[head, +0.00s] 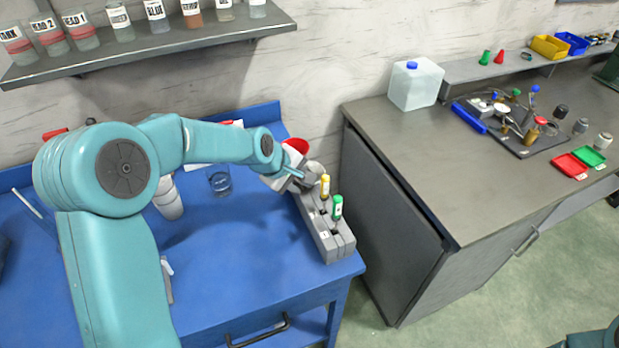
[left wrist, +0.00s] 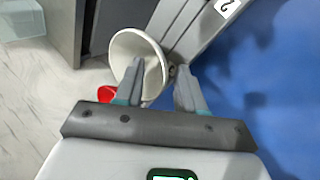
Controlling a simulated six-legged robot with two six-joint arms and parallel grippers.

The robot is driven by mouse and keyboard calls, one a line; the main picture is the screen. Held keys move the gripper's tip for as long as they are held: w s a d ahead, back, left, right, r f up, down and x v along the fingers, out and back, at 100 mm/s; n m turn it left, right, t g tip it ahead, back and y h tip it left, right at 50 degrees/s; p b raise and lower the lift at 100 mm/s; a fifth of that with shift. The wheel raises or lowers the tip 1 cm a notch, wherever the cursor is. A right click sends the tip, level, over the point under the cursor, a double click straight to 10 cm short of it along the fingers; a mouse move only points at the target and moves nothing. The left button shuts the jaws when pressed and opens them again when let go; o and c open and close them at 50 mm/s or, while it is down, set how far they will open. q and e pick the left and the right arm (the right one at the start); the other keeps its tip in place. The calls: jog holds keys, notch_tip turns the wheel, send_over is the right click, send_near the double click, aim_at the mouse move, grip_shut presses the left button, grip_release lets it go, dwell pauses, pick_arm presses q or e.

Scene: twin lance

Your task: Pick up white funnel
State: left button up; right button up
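The white funnel (left wrist: 152,62) shows its wide mouth in the left wrist view, beside a grey rack (left wrist: 192,30). My left gripper (left wrist: 158,78) is open. Its left finger overlaps the funnel's mouth and its right finger is just outside the rim, so part of the rim shows between them. I cannot tell whether either finger touches it. In the head view the funnel (head: 314,170) is partly hidden by my left gripper (head: 298,178), at the far end of the rack (head: 335,246). My right gripper is not in view.
The rack holds yellow (head: 325,184) and green-capped (head: 337,206) items. A red object (head: 297,145) is close behind the gripper. A glass beaker (head: 220,181) stands left on the blue table (head: 258,240). A grey bench (head: 420,150) is to the right; a shelf of jars (head: 150,46) is above.

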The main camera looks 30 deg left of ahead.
pick_arm(q)
jog(key=shift+f, duration=0.15)
grip_shut()
